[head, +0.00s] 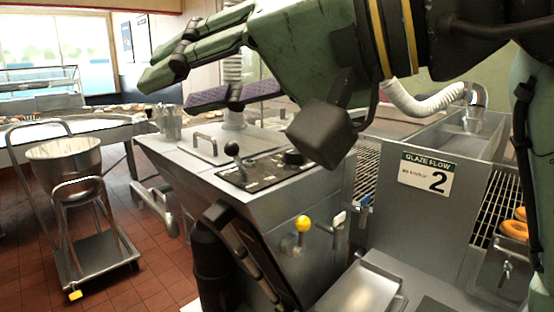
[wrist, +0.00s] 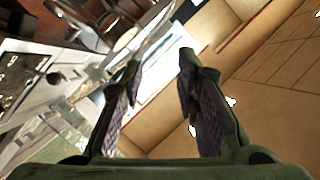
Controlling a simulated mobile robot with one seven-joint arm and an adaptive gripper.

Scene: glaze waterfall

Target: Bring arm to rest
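My gripper (wrist: 158,65) shows in the wrist view with its two fingers apart. Dark, textured purple pads line the fingers, and nothing is held between them. In the head view my green arm reaches across the top, from the upper right to the upper left, above the metal machine (head: 240,220).
The machine's control panel (head: 262,172) has a black lever (head: 232,150). A yellow-knobbed lever (head: 303,224) is on its front. A sign (head: 426,174) reads "GLAZE FLOW 2". Orange rings (head: 514,229) lie at right. A cart with a metal bowl (head: 66,160) stands left on open tiled floor.

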